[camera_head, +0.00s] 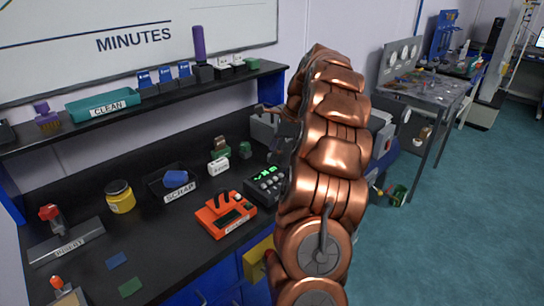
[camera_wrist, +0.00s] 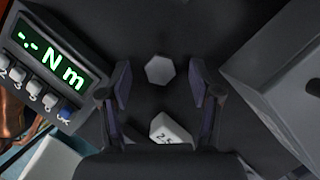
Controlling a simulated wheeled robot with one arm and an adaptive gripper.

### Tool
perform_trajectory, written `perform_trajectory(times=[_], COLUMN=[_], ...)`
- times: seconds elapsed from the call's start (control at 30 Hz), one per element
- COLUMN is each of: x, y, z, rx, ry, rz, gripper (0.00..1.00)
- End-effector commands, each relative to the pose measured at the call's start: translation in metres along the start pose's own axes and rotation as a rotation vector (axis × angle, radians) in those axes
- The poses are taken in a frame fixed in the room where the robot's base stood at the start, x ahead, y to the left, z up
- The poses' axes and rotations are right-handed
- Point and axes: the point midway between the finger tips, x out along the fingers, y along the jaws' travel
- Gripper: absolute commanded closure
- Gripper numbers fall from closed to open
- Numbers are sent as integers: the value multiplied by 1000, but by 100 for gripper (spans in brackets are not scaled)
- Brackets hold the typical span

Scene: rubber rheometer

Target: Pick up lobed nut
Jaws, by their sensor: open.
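A small pale grey, roughly six-sided piece (camera_wrist: 160,70), which looks like the lobed nut, lies on the dark bench top in the wrist view. My gripper (camera_wrist: 160,84) is open above the bench, with one finger to the left of the piece and one to the right. No contact shows, and the height of the fingers over it is hard to tell.
A white block marked 2.5 (camera_wrist: 170,131) sits near the piece, between the lower fingers. A keypad unit with a green Nm display (camera_wrist: 50,62) stands close left, a grey box (camera_wrist: 278,85) close right. An orange device (camera_head: 226,214) and scrap tray (camera_head: 158,192) are further left.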

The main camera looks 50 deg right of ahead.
Motion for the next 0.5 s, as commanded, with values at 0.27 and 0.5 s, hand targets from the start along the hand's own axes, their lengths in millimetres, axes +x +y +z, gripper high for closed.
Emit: perform_trajectory(times=[0.27, 0.5], x=[8, 8], y=[-1, 0], z=[0, 0], rx=[-1, -1], ry=[0, 0], rz=[-4, -3], gripper=[37, 54])
